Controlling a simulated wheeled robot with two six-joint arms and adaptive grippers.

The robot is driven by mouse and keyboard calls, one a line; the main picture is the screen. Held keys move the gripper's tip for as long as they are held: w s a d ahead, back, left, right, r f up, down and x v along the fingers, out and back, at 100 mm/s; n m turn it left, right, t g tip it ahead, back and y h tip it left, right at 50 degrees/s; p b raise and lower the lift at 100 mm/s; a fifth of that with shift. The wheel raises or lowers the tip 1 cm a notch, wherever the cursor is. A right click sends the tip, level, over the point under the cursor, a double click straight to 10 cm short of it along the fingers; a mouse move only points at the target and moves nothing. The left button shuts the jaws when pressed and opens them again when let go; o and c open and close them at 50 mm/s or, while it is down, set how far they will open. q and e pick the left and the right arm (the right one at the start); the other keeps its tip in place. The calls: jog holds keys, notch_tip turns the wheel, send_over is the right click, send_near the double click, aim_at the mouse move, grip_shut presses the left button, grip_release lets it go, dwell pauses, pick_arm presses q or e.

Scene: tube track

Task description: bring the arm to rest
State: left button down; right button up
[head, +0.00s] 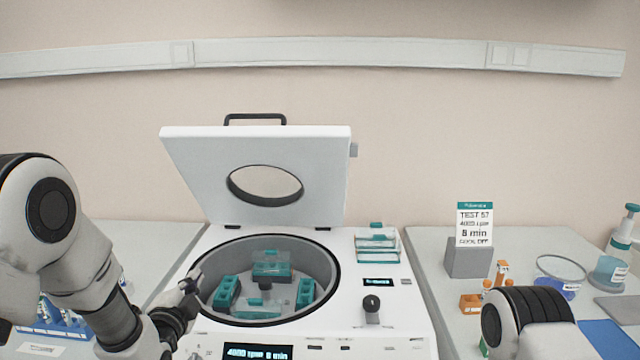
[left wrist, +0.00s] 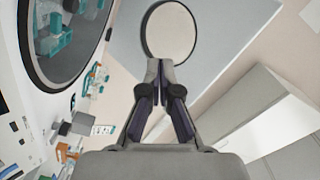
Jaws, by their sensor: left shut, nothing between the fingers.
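My left gripper (head: 190,283) is at the left rim of the open centrifuge (head: 395,322), in front of the bowl. In the left wrist view the left gripper (left wrist: 158,66) has its fingers together with nothing between them. The centrifuge lid (head: 200,160) stands raised, with a round window in it. The bowl holds a rotor with several teal buckets (head: 306,292). The display on the front reads 4000 rpm 8 min. My right arm shows at the lower right of the head view; its gripper is out of view.
A rack of blue-capped tubes (head: 50,322) stands at the left behind my left arm. A sign card (head: 474,224) in a grey holder, orange tube blocks (head: 470,303), a glass dish (head: 560,268) and a teal-capped bottle (head: 612,268) stand at the right. The wall behind is clear below a grey rail.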

pick_arm(q)
jog(key=s+f+n+g, duration=0.1)
jog(key=f, duration=0.4)
jog(key=s+f+n+g+b, duration=0.1)
jog(key=s+f, duration=0.1)
jog(key=f, duration=0.3)
jog(key=s+f+n+g, duration=0.1)
jog(key=f+g, duration=0.1)
jog(key=f, duration=0.3)
jog(key=shift+s+b, duration=0.2)
jog(key=shift+b, duration=0.1)
jog(key=s+f+n+g+b, duration=0.4)
jog(key=s+f+n+g, duration=0.4)
jog(key=s+f, duration=1.4)
jog(key=s+f+n+g, duration=0.1)
jog(key=s+f+g, duration=0.2)
jog(key=s, duration=0.4)
jog(key=s+f+n+g+b, duration=0.1)
jog(key=s+f+g, duration=0.1)
jog(key=s+f, duration=0.2)
jog(key=s, duration=0.3)
jog(key=shift+d+n+g, duration=0.15)
jog(key=shift+n+g, duration=0.25)
jog(key=shift+w, duration=0.1)
